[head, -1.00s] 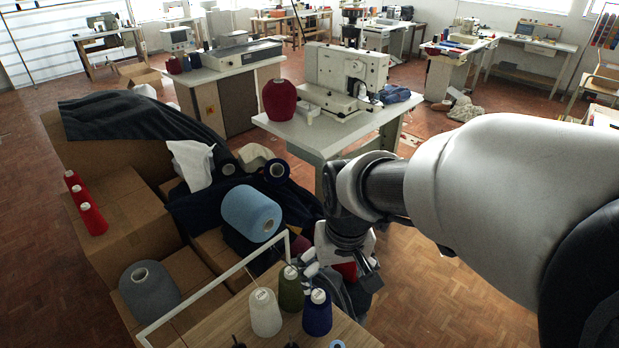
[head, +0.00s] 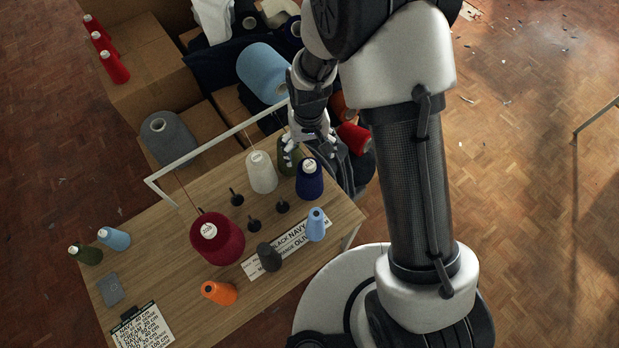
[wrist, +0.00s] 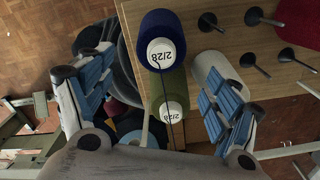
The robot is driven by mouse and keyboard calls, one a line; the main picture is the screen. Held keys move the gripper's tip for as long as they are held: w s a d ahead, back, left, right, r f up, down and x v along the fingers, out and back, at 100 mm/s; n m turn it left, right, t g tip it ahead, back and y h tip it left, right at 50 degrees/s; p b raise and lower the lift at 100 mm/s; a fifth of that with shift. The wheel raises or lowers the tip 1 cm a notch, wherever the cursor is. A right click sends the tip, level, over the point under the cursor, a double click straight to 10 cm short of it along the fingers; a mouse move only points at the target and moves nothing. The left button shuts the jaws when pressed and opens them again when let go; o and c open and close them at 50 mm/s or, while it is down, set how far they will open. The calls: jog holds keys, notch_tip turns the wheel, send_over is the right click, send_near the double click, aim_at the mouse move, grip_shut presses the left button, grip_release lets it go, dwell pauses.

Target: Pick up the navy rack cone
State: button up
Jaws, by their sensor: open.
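The navy rack cone (head: 310,181) stands upright near the right edge of the wooden table, its pale top facing up. In the wrist view the navy cone (wrist: 160,36) is at the top centre, beyond the fingertips, with "2/28" on its top. My gripper (head: 312,148) is open and empty above the table's back right corner, just behind the navy cone. In the wrist view my gripper's blue-padded fingers (wrist: 158,82) are spread wide, with the olive cone (wrist: 171,98) showing between them. My gripper partly hides the olive cone (head: 288,157) in the head view.
A white cone (head: 262,172) stands left of the olive one. A white rail (head: 215,143) borders the back.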

aim_at(310, 164)
notch_tip(310, 164, down, 3)
jog(key=shift+r, duration=0.2)
jog(key=shift+s+f, duration=0.15)
jog(key=shift+f, duration=0.4)
notch_tip(310, 164, down, 4)
jog(key=shift+s+f+b, duration=0.1)
jog(key=shift+s+b, duration=0.05)
jog(key=shift+b, duration=0.55)
jog(key=shift+c, duration=0.6)
jog(key=c, duration=1.6)
